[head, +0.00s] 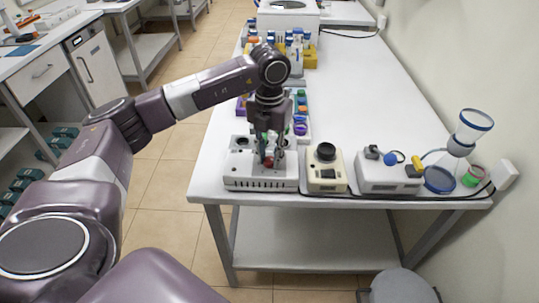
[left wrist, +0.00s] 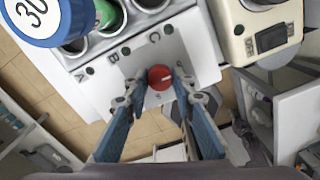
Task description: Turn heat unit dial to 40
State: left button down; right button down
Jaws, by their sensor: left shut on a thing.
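The heat unit (head: 240,170) is a white box with round wells at the front left of the table. Its red dial (left wrist: 160,77) has a pale pointer mark and sits on the panel below wells lettered A, B and C in the left wrist view. The dial also shows in the head view (head: 268,162), partly covered by the fingers. My left gripper (head: 268,150) points down over the heat unit and is shut on the red dial. In the left wrist view its blue fingers (left wrist: 158,79) are on both sides of the dial. I cannot read any scale numbers. My right gripper is out of view.
A beige device (head: 326,170) with a black round top stands just right of the heat unit. A white device (head: 388,174) and a funnel-shaped vessel (head: 472,130) stand further right. Racks of capped bottles (head: 297,48) stand behind. The table's middle right is clear.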

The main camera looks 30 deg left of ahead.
pick_arm(q)
jog(key=m+b, duration=0.2)
jog(key=m, duration=0.3)
jog(key=shift+m, duration=0.3)
jog(key=m+b, duration=0.1)
jog(key=m, duration=0.2)
jog(key=shift+m+b, duration=0.45)
jog(key=shift+m, duration=0.95)
jog(key=shift+r+m, duration=0.1)
jog(key=shift+m, duration=0.2)
jog(key=c, duration=1.6)
grip_release()
